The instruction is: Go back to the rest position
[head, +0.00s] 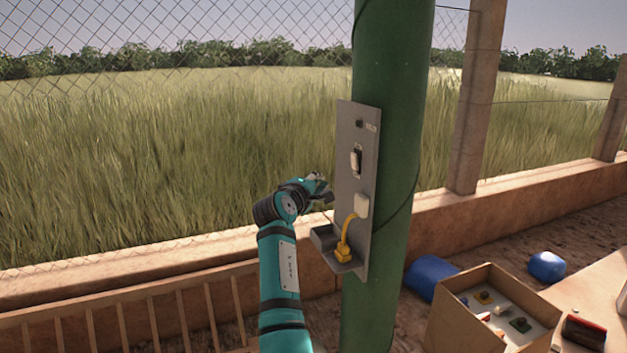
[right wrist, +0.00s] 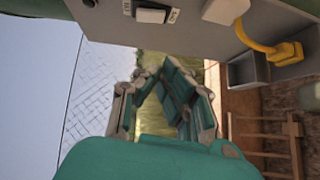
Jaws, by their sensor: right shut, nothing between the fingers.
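A grey control panel (head: 345,190) is fixed to a green post (head: 405,120). A small grey tray (head: 323,238) sits at the panel's lower left. My right gripper (head: 322,190) is just left of the panel, shut and empty; whether it touches the panel edge is unclear. In the right wrist view, my gripper (right wrist: 157,72) is below the panel (right wrist: 215,40) in the picture. My left gripper is not in view.
An open cardboard box (head: 470,318) with small coloured parts stands at the lower right, beside a table (head: 600,290) bearing a dark red cylinder (head: 584,331). Blue objects (head: 430,275) lie behind it. A wooden railing (head: 130,310) runs along the lower left. Open air lies left of my arm.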

